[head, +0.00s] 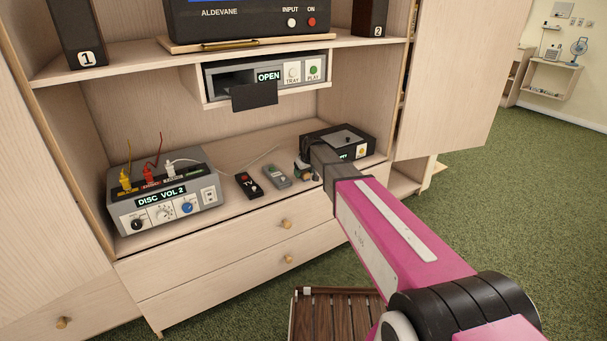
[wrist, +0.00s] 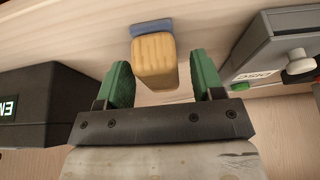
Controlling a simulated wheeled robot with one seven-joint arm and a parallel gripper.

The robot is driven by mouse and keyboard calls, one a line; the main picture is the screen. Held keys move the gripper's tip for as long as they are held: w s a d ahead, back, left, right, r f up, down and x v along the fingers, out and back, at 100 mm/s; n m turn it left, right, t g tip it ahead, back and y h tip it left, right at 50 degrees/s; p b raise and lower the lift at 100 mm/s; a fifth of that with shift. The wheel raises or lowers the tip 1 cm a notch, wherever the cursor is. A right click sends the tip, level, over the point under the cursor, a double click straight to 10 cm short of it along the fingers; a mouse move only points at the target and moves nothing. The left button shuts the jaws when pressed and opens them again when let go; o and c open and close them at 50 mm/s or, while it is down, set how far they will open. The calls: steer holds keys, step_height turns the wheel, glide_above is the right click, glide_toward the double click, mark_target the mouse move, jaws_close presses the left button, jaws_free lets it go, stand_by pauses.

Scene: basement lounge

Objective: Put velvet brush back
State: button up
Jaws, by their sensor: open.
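The velvet brush (wrist: 154,62) shows in the wrist view as a pale wooden block with a blue-grey pad along its far side. It rests on the wooden shelf. My gripper (wrist: 164,84) is open, with its green fingers on either side of the brush's near end. A gap shows on the right; the left finger is very close, and I cannot tell whether it touches. In the head view my gripper (head: 303,172) is at the shelf's right part, beside the black box (head: 352,141). My wrist and fingers mostly hide the brush there.
A grey DISC remote (head: 277,176) lies just left of my gripper, with a black TV remote (head: 248,185) beyond it. A grey DISC VOL 2 unit (head: 165,207) with cables stands at the left. Above is an open disc tray (head: 254,95). Drawers (head: 240,265) are below.

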steer(key=v, duration=1.1)
steer(key=s+d+f+m+g+h, duration=0.1)
steer(key=s+d+f+m, duration=0.1)
steer(key=s+d+f, duration=0.2)
steer(key=s+d+f+m+g, duration=0.1)
steer(key=s+d+f, duration=0.3)
steer(key=s+d, duration=0.6)
steer(key=s+d+f+m+g+h, duration=0.1)
steer(key=s+d+f+m, duration=0.2)
steer(key=s+d, duration=0.4)
steer(key=s+f, duration=0.1)
steer(key=s, duration=0.8)
steer(key=shift+f+m+g+h, duration=0.3)
steer(key=shift+m+g, duration=0.1)
steer(key=shift+s+a, duration=0.1)
